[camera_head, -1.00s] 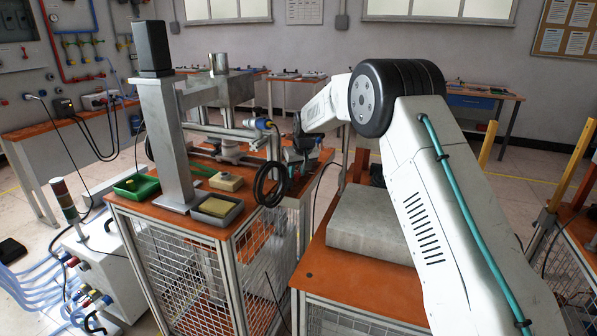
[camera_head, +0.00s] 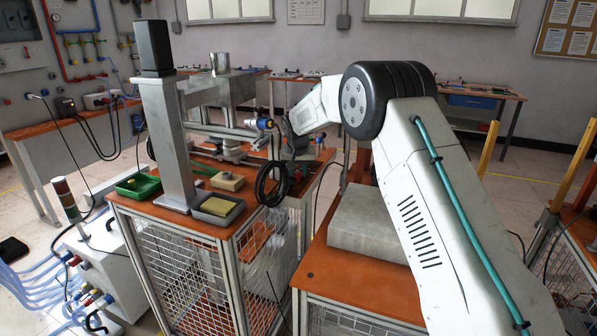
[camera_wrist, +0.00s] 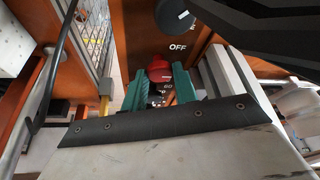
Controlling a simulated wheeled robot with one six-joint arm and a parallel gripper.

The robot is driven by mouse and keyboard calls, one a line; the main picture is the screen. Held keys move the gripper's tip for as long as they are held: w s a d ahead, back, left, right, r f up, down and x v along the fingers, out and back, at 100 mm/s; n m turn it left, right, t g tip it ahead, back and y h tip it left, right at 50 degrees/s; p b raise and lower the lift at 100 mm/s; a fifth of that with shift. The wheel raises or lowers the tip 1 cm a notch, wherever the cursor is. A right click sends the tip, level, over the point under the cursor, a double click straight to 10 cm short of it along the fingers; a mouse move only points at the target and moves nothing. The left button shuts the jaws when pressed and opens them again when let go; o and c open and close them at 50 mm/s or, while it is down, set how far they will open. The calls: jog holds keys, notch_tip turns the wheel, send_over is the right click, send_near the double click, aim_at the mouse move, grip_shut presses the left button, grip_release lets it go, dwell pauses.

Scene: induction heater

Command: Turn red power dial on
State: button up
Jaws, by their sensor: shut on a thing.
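The red power dial (camera_wrist: 160,66) shows in the middle of the wrist view, on an orange-brown panel. My gripper (camera_wrist: 159,74) has its two green fingers on either side of the dial and is shut on it. A white OFF label (camera_wrist: 178,48) is on the panel above and right of the dial. The dial's pointer direction is not clear. In the head view my gripper is at the right end of the orange machine table (camera_head: 160,212), largely hidden by the arm and machine parts, and the dial cannot be made out.
A dark round knob (camera_wrist: 174,16) sits beyond the dial. A grey block (camera_head: 365,225) lies on the nearer table. A green tray (camera_head: 138,186) and a grey tray (camera_head: 218,210) stand left.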

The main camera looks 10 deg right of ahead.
jog(key=shift+s, duration=0.1)
jog(key=o, duration=1)
jog(key=shift+c, duration=0.2)
jog(key=shift+r, duration=0.1)
jog(key=v, duration=0.7)
jog(key=shift+s+r, duration=0.2)
jog(key=shift+r, duration=0.05)
